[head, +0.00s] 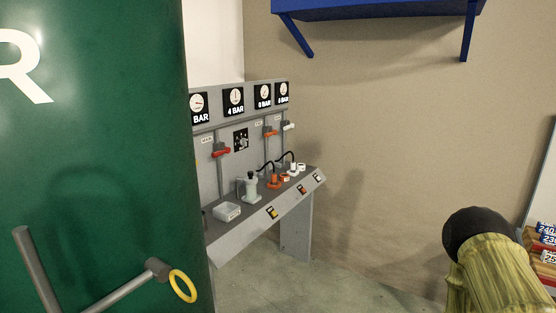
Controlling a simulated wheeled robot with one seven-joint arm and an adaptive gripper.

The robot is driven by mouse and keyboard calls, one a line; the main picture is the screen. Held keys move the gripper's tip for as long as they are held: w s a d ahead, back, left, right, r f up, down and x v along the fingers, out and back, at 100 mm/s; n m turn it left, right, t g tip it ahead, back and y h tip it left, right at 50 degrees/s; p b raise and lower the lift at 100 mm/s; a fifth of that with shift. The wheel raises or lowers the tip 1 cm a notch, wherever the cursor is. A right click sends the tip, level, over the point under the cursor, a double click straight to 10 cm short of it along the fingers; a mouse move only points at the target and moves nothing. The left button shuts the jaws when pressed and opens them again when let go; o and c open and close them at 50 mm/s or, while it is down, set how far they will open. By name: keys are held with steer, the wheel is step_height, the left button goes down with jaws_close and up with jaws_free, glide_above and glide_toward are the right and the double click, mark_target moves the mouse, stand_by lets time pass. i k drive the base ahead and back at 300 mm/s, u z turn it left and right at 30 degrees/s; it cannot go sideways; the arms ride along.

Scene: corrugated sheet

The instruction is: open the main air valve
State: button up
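A large green tank (100,120) with a white letter R fills the left side of the head view. At its lower front, a grey pipe (120,290) ends in a fitting beside a yellow ring handle (183,286). A grey panel bench (212,160) behind the tank carries a red lever (221,152), an orange lever (271,133) and a white lever (289,126). The tank hides the bench's left end. My gripper is not in view.
Gauges (233,101) top the bench; cups and small devices stand on its sloped top. A blue shelf (380,10) hangs on the beige wall. A rounded, black-ended yellow-green shape (495,268) fills the lower right, near small cans (547,240). Floor between is clear.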

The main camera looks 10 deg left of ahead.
mark_target(220, 153)
steer(key=z, duration=0.6)
steer(key=k, duration=0.8)
steer(key=z, duration=0.45)
steer(key=i, duration=1.35)
steer(key=u, duration=1.25)
steer(key=i, duration=0.85)
steer(key=u, duration=1)
